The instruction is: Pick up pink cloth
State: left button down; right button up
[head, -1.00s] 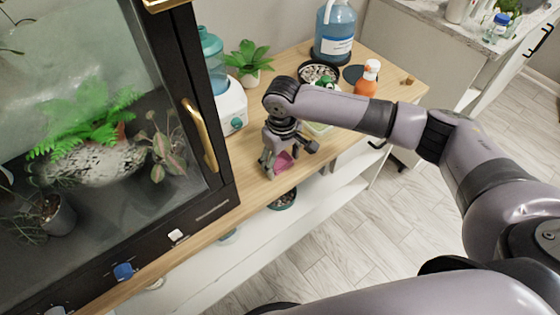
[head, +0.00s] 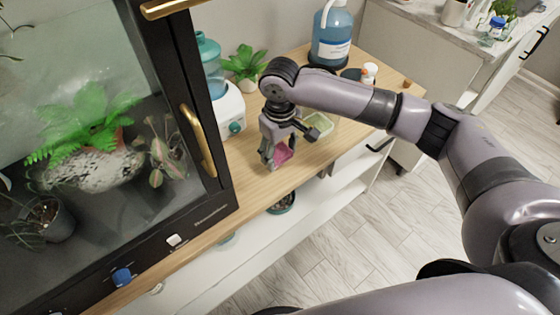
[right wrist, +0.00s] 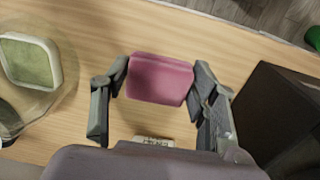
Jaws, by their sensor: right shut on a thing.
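The pink cloth (right wrist: 160,79) is a small folded pad between the two fingers of my right gripper (right wrist: 160,95) in the right wrist view. The fingers press on its left and right ends. In the head view the right gripper (head: 273,158) points down over the wooden top, and the cloth (head: 283,153) shows partly between its fingers. The cloth seems to be a little above the wood, but the exact gap is hard to tell. My left gripper is not in view.
A glass plant cabinet with a gold handle (head: 197,138) stands close left of the gripper. A green-filled square dish (head: 319,125), a white and teal dispenser (head: 229,110), a potted plant (head: 246,66) and a blue jug (head: 331,36) stand behind. The wooden top's front edge is near.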

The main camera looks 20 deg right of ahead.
aim_at(280, 153)
notch_tip(280, 153, up, 15)
jog(key=o, duration=0.4)
jog(key=shift+f, duration=0.2)
jog(key=c, duration=0.5)
